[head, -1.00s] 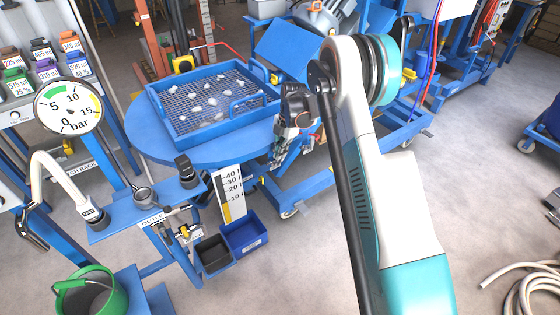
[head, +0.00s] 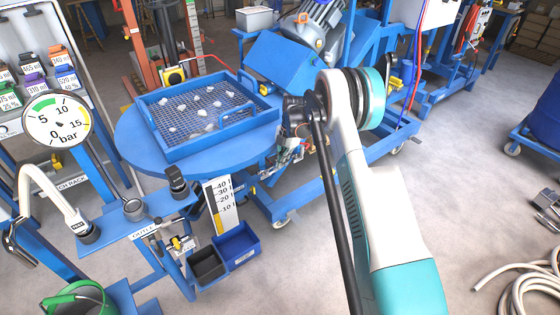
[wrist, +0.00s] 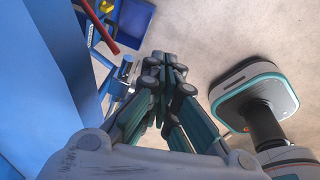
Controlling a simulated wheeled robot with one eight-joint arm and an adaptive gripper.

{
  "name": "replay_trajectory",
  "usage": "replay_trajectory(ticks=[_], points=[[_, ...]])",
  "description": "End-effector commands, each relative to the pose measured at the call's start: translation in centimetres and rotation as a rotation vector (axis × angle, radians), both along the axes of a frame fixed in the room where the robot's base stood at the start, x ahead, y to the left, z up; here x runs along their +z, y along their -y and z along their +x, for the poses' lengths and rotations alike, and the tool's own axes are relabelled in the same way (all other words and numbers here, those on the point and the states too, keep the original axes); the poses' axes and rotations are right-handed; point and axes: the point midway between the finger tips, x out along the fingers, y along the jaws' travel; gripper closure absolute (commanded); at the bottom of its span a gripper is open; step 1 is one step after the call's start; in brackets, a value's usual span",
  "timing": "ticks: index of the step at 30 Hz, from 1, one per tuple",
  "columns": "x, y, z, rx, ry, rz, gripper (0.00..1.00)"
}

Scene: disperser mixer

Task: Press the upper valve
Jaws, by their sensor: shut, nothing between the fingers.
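My gripper (wrist: 165,62) points away from the wrist camera, its fingers together and empty, over the floor. In the head view it is small and partly hidden beside my arm, in front of the blue frame near the round table. A valve with a yellow part (head: 183,243) sits low on the blue outlet stand (head: 140,222). A black-topped fitting (head: 177,182) stands higher on that stand. I cannot tell for sure which part is the upper valve. A small blue and silver fitting (wrist: 125,70) shows left of my fingers in the wrist view, apart from them.
A round blue table (head: 130,140) carries a mesh tray (head: 168,150). A red bar (wrist: 96,25) and a blue surface (wrist: 40,90) lie left of my gripper.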

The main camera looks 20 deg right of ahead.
Motion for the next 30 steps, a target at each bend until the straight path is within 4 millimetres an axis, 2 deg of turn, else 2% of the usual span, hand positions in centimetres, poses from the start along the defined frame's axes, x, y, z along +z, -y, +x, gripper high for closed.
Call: replay_trajectory(ticks=[12,30], points=[[-0.97,0.62,0.17,0.000,0.000,0.000,1.00],[-0.75,0.46,0.19,0.000,0.000,0.000,1.00]])
